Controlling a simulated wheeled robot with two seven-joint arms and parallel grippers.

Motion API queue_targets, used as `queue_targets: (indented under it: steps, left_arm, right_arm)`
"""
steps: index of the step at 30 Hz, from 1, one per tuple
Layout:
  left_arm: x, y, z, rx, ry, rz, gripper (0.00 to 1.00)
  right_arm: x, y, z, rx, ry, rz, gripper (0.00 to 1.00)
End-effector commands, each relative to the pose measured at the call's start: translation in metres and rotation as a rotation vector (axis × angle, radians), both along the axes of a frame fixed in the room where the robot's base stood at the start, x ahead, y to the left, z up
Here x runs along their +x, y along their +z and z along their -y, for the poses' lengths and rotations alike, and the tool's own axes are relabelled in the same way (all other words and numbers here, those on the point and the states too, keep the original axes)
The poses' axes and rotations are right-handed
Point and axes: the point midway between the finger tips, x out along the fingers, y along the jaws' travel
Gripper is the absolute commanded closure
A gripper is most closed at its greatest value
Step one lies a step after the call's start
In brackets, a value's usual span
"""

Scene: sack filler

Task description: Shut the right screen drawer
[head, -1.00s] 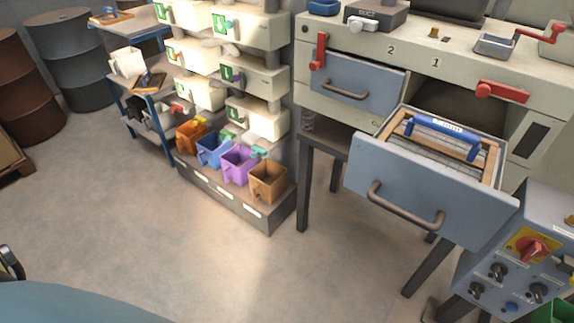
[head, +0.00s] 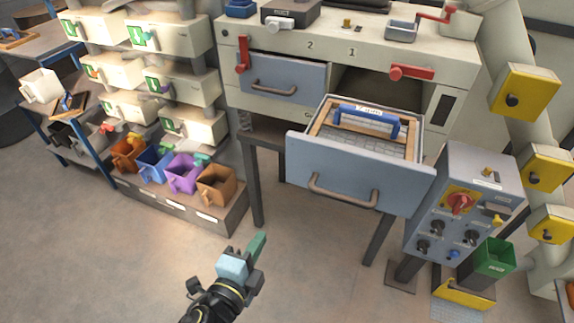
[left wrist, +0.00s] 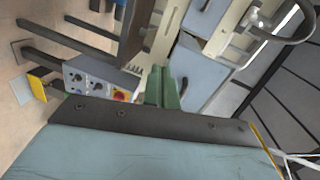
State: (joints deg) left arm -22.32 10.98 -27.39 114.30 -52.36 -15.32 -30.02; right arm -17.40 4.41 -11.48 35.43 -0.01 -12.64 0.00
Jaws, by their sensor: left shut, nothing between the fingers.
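The right screen drawer (head: 358,172) has a grey-blue front with a curved bar handle (head: 343,193) and is pulled well out of the cream cabinet. A wood-framed screen (head: 365,134) with a blue grip (head: 366,117) lies in it. The left drawer (head: 283,80) appears shut. My left gripper (head: 257,248), with green fingertips, is shut and empty, below and left of the right drawer's front, apart from it. In the left wrist view the green fingers (left wrist: 162,88) show close together. My right gripper is not in view.
A control box (head: 464,205) with a red knob stands right of the drawer, and a green bin (head: 490,258) below it. Coloured bins (head: 182,174) stand on a low plinth at left. A dark table leg (head: 255,183) is behind my gripper. The floor in front is clear.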

Motion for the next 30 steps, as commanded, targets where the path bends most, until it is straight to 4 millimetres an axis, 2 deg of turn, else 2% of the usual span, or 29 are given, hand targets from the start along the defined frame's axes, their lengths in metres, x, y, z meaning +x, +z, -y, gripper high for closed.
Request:
queue_targets:
  steps: [1,3,7,11,14,24,30]
  left_arm:
    - [-0.001,0.03,0.004,0.021,-0.012,0.065,1.0]
    - [-0.002,0.057,0.007,0.046,-0.02,0.132,1.0]
    - [-0.004,0.083,0.009,0.071,-0.024,0.197,1.0]
    - [0.004,0.088,0.012,0.076,-0.024,0.21,1.0]
    - [0.018,0.089,0.016,0.076,-0.024,0.21,1.0]
    - [0.084,0.089,0.038,0.074,-0.025,0.209,1.0]
    - [0.114,0.087,0.048,0.074,-0.024,0.206,1.0]
  right_arm:
    - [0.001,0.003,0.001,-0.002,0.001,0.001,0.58]
    - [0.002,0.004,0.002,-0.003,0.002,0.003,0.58]
    - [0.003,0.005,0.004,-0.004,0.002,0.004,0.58]
    - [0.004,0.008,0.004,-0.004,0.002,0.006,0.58]
    - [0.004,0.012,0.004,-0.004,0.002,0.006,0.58]
    - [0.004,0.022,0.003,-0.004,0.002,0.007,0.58]
    - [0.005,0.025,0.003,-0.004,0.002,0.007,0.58]
